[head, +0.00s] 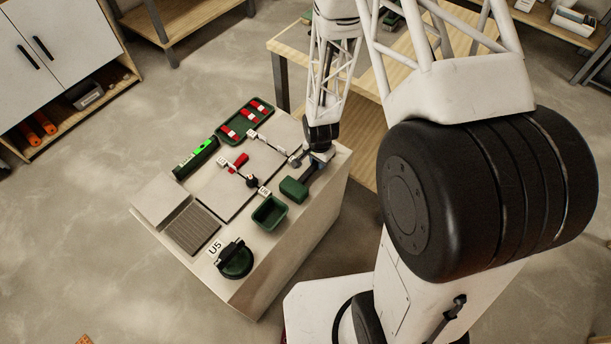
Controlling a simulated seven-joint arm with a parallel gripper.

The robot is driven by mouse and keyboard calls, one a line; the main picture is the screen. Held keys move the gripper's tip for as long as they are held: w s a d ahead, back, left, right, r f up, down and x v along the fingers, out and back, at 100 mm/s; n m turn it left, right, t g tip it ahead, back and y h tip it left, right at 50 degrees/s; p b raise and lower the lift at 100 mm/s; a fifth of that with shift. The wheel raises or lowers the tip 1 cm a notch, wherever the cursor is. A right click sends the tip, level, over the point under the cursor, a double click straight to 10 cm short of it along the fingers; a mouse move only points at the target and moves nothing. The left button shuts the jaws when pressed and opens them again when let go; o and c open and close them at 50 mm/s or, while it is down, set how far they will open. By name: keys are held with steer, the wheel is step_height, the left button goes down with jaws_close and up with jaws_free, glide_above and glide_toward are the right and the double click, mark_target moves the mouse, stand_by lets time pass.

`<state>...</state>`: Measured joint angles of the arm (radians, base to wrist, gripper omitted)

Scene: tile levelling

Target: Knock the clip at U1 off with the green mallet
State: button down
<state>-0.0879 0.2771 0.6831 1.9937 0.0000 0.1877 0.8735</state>
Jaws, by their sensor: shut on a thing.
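The green mallet's block-like head (293,189) is near the right edge of the white worktop. Its dark handle runs up to my gripper (317,164), which is shut on it; whether the head touches the worktop I cannot tell. Small white labels stand at the tile joints: one at the back (252,134), one at the left (222,161) and one at the front (265,191). Their text is too small to read, so I cannot tell which is U1. A red piece (240,160) sits by the left label. A small dark piece (251,181) is near the front label.
A dark green tray (233,137) with red-and-white pieces lies at the back. A level with a bright green light (195,157) lies left of the tiles. An open green bin (269,213) stands in front of the mallet. A dark round tool (235,260) lies by the U5 label (215,247).

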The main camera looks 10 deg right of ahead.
steer(key=shift+r, duration=0.2)
steer(key=shift+r, duration=3.85)
steer(key=shift+w, duration=0.1)
steer(key=w+a+r, duration=0.1)
steer(key=w+a, duration=0.4)
steer(key=w, duration=0.4)
steer(key=w+a+r, duration=0.1)
steer(key=w+a, duration=0.4)
steer(key=w, duration=0.5)
steer(key=w+a+r, duration=0.1)
steer(key=w+a, duration=0.4)
steer(key=w, duration=0.4)
steer(key=shift+w+a+r, duration=0.2)
steer(key=shift+w+r, duration=0.15)
steer(key=shift+f, duration=0.1)
steer(key=shift+f, duration=3.9)
steer(key=shift+s+d, duration=0.1)
